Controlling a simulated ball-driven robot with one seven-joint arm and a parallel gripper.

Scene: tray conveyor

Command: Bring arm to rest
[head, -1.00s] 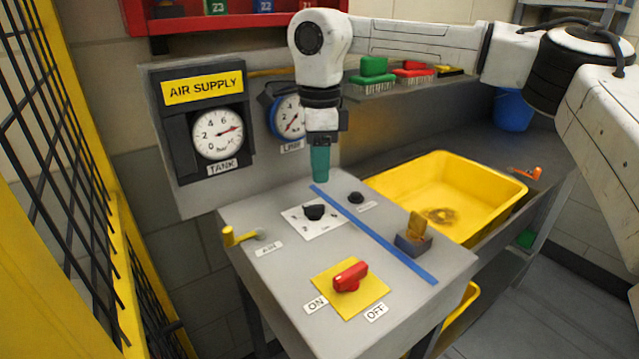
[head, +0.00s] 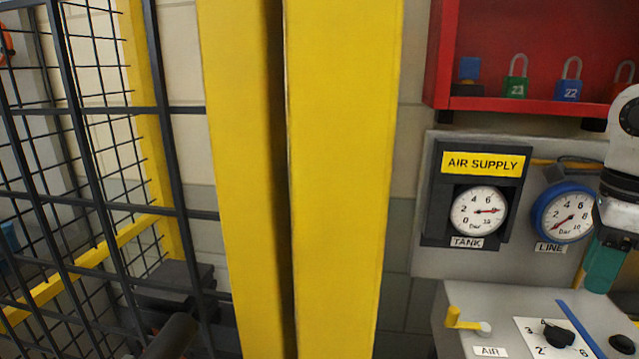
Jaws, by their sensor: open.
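My gripper (head: 604,264) is at the right edge of the head view, pointing down, with teal fingers. It is open, and no object shows in it. It hangs above the back of the grey control panel (head: 465,325), in front of the wall with the gauges. My white arm above it is mostly cut off by the right edge of the picture.
Yellow posts (head: 335,180) and a black mesh fence (head: 75,120) fill the left and middle. A tank gauge (head: 478,211) and a blue-rimmed line gauge (head: 563,212) are on the wall. A red padlock cabinet (head: 500,104) is above. A black knob (head: 558,335) sits on the panel.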

